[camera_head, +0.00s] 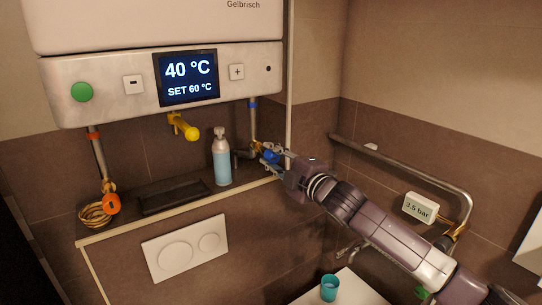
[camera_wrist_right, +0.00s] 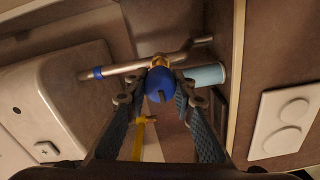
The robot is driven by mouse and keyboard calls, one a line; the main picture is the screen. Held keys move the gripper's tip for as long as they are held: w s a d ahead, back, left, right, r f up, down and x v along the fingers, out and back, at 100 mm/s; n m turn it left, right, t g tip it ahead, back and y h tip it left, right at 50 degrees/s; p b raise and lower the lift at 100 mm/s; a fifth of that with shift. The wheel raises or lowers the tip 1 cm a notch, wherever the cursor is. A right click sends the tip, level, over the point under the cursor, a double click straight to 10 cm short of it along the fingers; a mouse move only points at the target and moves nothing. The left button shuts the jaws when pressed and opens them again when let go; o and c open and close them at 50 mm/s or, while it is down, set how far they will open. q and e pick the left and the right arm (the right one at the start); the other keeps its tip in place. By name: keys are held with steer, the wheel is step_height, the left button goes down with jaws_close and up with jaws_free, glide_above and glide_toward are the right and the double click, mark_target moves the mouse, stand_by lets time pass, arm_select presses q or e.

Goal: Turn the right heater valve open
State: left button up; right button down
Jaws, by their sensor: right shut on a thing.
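The right heater valve has a blue knob (camera_head: 271,155), under the pipe with a blue ring at the heater's right end. My right gripper (camera_head: 276,154) reaches it from the right and is shut on it. In the right wrist view the blue knob (camera_wrist_right: 160,85) sits between the two fingers (camera_wrist_right: 158,103), with brass behind it and the metal pipe (camera_wrist_right: 138,67) running past. The fingers partly hide the knob in the head view. The heater (camera_head: 120,92) shows 40 °C and SET 60 °C. My left gripper is not in view.
A soap bottle (camera_head: 221,160) stands on the ledge left of the valve. A yellow valve (camera_head: 184,127) and an orange knob (camera_head: 112,204) are further left. A teal cup (camera_head: 329,288) stands below.

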steer(key=shift+f, duration=0.1)
steer(key=c, duration=1.6)
jaws_free()
steer(key=shift+s, duration=0.1)
steer(key=v, duration=1.2)
